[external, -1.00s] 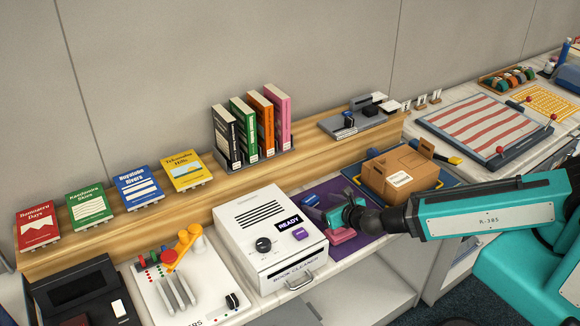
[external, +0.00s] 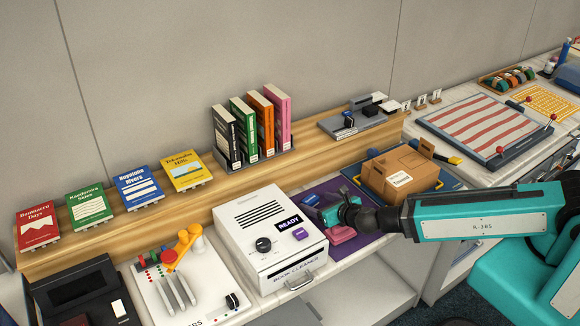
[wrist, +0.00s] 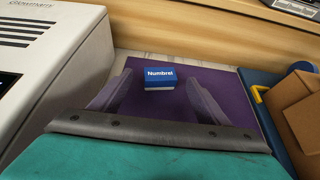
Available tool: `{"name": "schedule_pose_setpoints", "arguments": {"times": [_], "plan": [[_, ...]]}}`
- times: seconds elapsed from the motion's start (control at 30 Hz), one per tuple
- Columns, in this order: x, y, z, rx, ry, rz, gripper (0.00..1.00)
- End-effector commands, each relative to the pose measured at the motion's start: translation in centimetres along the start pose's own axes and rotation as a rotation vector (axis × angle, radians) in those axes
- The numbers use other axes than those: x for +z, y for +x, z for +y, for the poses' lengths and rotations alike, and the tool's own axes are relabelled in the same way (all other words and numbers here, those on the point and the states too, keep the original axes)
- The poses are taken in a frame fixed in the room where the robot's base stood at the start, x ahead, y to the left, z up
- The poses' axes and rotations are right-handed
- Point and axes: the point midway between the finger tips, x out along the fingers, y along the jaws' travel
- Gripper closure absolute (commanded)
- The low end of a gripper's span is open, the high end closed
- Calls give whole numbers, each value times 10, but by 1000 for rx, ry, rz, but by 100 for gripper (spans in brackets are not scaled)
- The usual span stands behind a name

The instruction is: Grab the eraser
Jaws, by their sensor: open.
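The eraser (wrist: 160,77) is a small block with a blue top marked "Numbral" and a white lower part. It lies on a purple mat (wrist: 216,80) in the wrist view, and as a small blue shape (external: 310,199) in the external view. My gripper (wrist: 157,90) is open, with one finger on each side of the picture and the eraser between and just ahead of the tips. I see gaps on both sides and no contact. In the external view my gripper (external: 322,212) is low over the mat and partly hides it.
The white book cleaner (external: 270,240) stands close on the left. A cardboard box (external: 397,172) on a blue mat is close on the right. A wooden ledge (external: 320,146) runs behind. A pink shape (external: 341,235) shows beside my gripper; I cannot tell what it is.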

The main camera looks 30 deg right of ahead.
Motion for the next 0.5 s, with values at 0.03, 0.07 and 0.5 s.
{"name": "schedule_pose_setpoints", "arguments": {"times": [0.03,0.07,0.5], "plan": [[-3,3,0,0,0,-1,31],[-3,4,0,0,0,-1,31],[0,29,0,1,-1,0,31]]}}
